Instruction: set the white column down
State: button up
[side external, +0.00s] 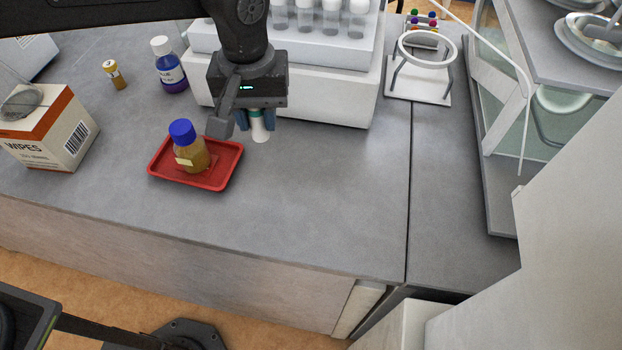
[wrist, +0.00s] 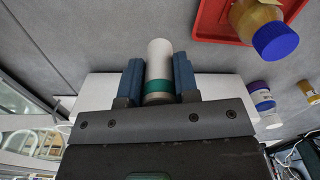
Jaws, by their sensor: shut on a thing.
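The white column (wrist: 159,60) is a small white cylinder with a teal band, held between the two blue fingers of my gripper (wrist: 159,80) in the wrist view. In the side external view my gripper (side external: 257,120) points down over the grey bench, shut on the column, and the column's white lower end (side external: 260,134) shows below the fingers. The column looks roughly upright. I cannot tell whether its lower end touches the bench. Its upper part is hidden by the gripper.
A red tray (side external: 222,178) holding a blue-capped amber bottle (side external: 192,155) is just left of my gripper. A white rack (side external: 338,98) with vials stands behind. A wipes box (side external: 52,140) is at the left and a ring stand (side external: 420,92) at the right. The bench in front is clear.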

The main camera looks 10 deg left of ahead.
jog(key=s+d+f, duration=0.1)
jog(key=d, duration=0.1)
jog(key=s+d+f, duration=0.1)
jog(key=d+f, duration=0.1)
jog(key=d, duration=0.1)
jog(key=d+f, duration=0.2)
jog(key=d, duration=0.1)
jog(key=shift+s+d+f, duration=0.15)
jog(key=shift+s+d, duration=0.05)
jog(key=shift+s, duration=0.2)
jog(key=shift+f, duration=2.05)
jog(key=shift+f, duration=0.15)
jog(key=o, duration=0.9)
notch_tip(320, 180, up, 12)
jog(key=shift+r, duration=0.2)
